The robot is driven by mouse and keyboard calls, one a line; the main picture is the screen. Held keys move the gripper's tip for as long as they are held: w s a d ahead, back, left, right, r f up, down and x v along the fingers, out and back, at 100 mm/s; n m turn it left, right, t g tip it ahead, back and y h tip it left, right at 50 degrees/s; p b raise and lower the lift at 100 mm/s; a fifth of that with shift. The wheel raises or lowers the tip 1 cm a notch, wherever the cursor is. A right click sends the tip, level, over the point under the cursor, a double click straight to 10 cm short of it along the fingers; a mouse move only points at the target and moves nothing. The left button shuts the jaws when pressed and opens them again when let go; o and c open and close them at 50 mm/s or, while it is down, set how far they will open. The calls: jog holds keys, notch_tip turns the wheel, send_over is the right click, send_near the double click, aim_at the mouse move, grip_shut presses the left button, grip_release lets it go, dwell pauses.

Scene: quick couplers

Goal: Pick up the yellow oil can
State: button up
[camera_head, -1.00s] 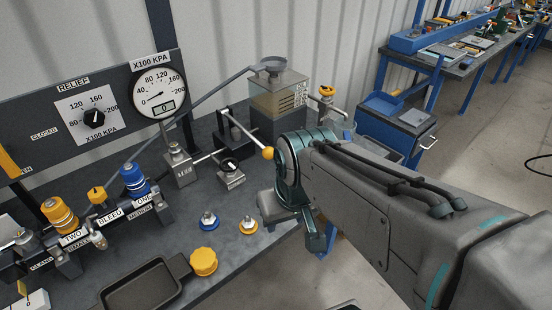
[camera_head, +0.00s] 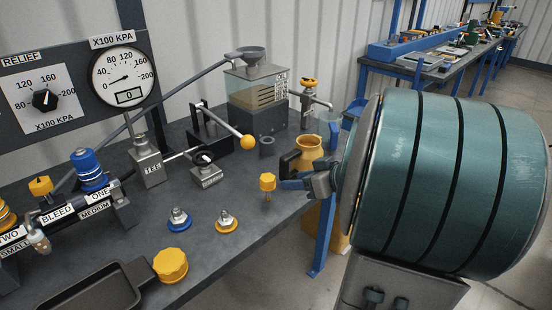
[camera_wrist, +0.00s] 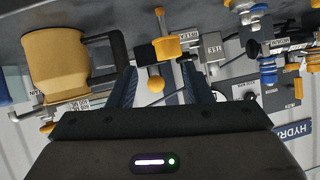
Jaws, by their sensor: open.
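The yellow oil can (camera_head: 309,150) stands at the right end of the bench in the head view, its dark handle (camera_head: 289,163) toward the left. My gripper (camera_head: 288,180) is just in front of it, lower in the picture, and partly covers its base. In the wrist view, which looks upside down, the can (camera_wrist: 57,68) is at the left, outside the fingers, with its black handle (camera_wrist: 117,47) near the left finger. My gripper (camera_wrist: 160,80) is open with nothing held; a yellow knob shows beyond the gap between its fingers.
The yellow knob (camera_head: 267,182) stands close to my fingertips. Couplers (camera_head: 179,219) and (camera_head: 226,222), a yellow cap (camera_head: 170,265), a pump lever ball (camera_head: 248,142) and a clear-tanked unit (camera_head: 256,88) are nearby. The bench's right edge is close to the gripper.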

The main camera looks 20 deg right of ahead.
jog(key=t+h+b, duration=0.1)
jog(key=t, duration=0.1)
send_near(280, 170)
jog(key=x, duration=0.4)
jog(key=p+x, duration=0.1)
jog(key=x, duration=0.3)
jog(key=d+f+p+x, duration=0.1)
jog(key=x, duration=0.2)
jog(key=shift+w+f, duration=0.15)
jog(key=shift+w, duration=0.2)
jog(key=shift+c, duration=0.3)
grip_shut()
